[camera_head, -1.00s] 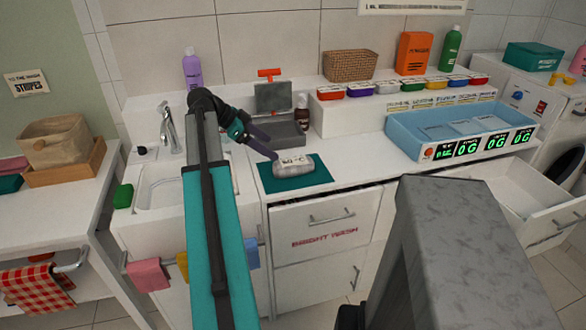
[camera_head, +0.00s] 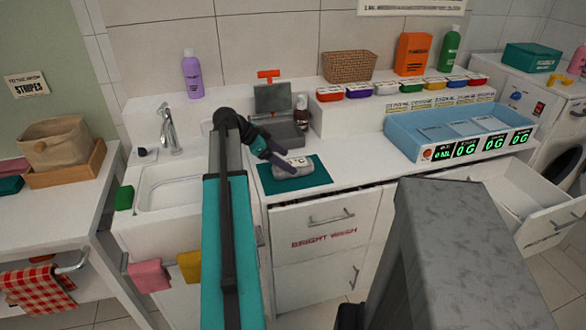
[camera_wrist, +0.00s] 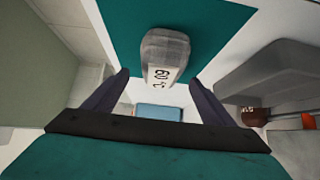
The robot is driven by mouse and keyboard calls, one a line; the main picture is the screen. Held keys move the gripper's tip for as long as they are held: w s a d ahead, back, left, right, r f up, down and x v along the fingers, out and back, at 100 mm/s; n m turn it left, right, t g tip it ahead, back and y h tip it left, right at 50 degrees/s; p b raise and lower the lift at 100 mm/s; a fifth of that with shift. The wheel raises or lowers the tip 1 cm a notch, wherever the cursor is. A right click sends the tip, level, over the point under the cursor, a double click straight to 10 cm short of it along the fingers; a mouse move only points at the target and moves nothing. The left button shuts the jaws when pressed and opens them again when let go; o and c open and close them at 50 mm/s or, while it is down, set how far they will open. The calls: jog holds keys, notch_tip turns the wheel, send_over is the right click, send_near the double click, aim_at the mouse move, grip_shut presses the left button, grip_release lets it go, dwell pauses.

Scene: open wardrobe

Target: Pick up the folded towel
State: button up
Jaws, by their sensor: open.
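A grey rounded bundle with a printed white label, which I take to be the folded towel (camera_head: 298,166), lies on a teal mat (camera_head: 312,181) on the counter right of the sink. In the wrist view the bundle (camera_wrist: 166,50) shows its label, upper middle, with the mat (camera_wrist: 215,22) around it. My gripper (camera_head: 280,161) reaches down from the left and overlaps the bundle's left part in the head view. In the wrist view my gripper (camera_wrist: 161,78) is open, one finger to each side of the bundle's near end. I cannot tell whether either finger touches it.
A grey box with an upright panel (camera_head: 274,97) and a dark bottle (camera_head: 301,112) stand just behind the mat. A blue tray with displays (camera_head: 408,143) is to the right. Below it a drawer (camera_head: 550,215) stands open. The sink (camera_head: 170,190) is left.

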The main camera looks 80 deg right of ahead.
aim_at(299, 162)
jog(key=shift+p+x, duration=0.75)
jog(key=shift+x, duration=1.8)
jog(key=shift+w+f, duration=0.15)
jog(key=c, duration=1.3)
jog(key=shift+o, duration=0.2)
jog(key=shift+r+b, duration=0.5)
jog(key=shift+r, duration=1.1)
jog(key=shift+a+r, duration=0.15)
jog(key=shift+a, duration=0.1)
jog(key=s+a+b, duration=0.1)
jog(key=s+a, duration=0.2)
jog(key=a, duration=0.4)
jog(key=s+a+r+b, duration=0.1)
jog(key=s+a+b, duration=0.1)
jog(key=s+a, duration=0.2)
jog(key=a, duration=0.3)
jog(key=shift+r, duration=0.25)
